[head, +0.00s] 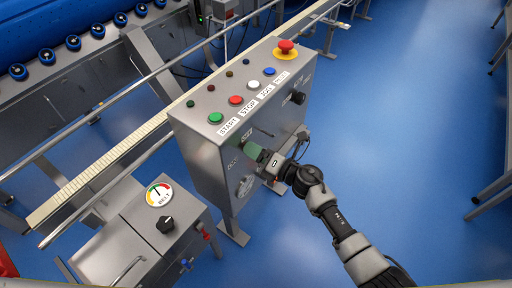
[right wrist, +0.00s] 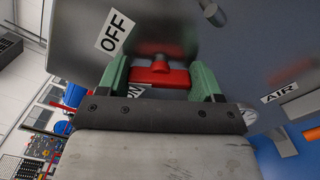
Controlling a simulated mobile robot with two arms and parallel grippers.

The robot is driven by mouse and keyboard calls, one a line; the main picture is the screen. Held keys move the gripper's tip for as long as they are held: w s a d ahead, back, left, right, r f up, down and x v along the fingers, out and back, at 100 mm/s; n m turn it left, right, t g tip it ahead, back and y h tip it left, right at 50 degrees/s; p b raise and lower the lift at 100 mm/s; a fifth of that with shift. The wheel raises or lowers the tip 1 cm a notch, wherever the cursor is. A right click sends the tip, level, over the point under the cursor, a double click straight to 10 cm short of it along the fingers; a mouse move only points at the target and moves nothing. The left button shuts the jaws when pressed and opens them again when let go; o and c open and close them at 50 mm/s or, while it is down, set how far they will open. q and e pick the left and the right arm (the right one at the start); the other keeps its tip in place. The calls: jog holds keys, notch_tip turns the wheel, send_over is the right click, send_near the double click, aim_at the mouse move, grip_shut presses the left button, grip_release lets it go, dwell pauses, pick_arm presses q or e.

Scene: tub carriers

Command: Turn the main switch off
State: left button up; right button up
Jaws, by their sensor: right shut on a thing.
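The main switch is a red bar handle (right wrist: 158,76) on the grey face of the control box (head: 205,160). In the right wrist view its bar lies crosswise between my green fingers, which are shut on its two ends. A white OFF label (right wrist: 114,32) is up and left of it. An ON label (right wrist: 135,91) shows just below it, partly hidden by my gripper. In the head view my right gripper (head: 254,151) is at the front face of the box and hides the handle. My left gripper is not in view.
The box top carries green (head: 215,117), red (head: 235,100), white (head: 253,85) and blue (head: 269,71) buttons and a red emergency stop (head: 286,46). A black knob (head: 298,98) is to the right. A gauge cabinet (head: 185,245) stands at left.

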jog(key=m+p, duration=0.1)
jog(key=m, duration=0.2)
jog(key=shift+m, duration=0.3)
jog(key=shift+m+p, duration=0.75)
jog(key=shift+m, duration=0.65)
jog(key=shift+f, duration=0.1)
jog(key=o, duration=0.9)
jog(key=shift+o, duration=0.2)
jog(key=shift+d, duration=0.1)
jog(key=v, duration=1)
jog(key=shift+s+d, duration=0.25)
jog(key=shift+d, duration=0.05)
